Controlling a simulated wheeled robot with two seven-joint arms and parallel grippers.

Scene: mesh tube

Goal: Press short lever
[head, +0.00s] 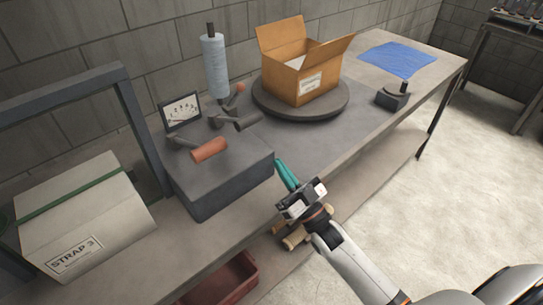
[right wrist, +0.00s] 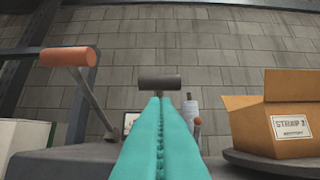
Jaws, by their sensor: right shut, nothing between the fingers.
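A dark grey machine box (head: 225,184) sits on the bench with levers on top. One lever has a thick orange grip (head: 210,150), large at the left of the right wrist view (right wrist: 68,56). A shorter-looking lever has a black grip (head: 248,121); this grip (right wrist: 160,82) shows just beyond my fingertips in the right wrist view. My right gripper (head: 280,164) has teal fingers, shut and empty, beside the box's right end. The fingers hide part of the black-gripped lever's stem in the right wrist view. Contact is not visible. My left gripper is out of view.
A small red-tipped part (head: 239,87) and a gauge (head: 182,112) stand behind the levers. A wrapped roll (head: 214,66) stands upright. An open cardboard box (head: 300,80) rests on a round turntable (head: 268,101). A strapped carton (head: 85,225) is at left.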

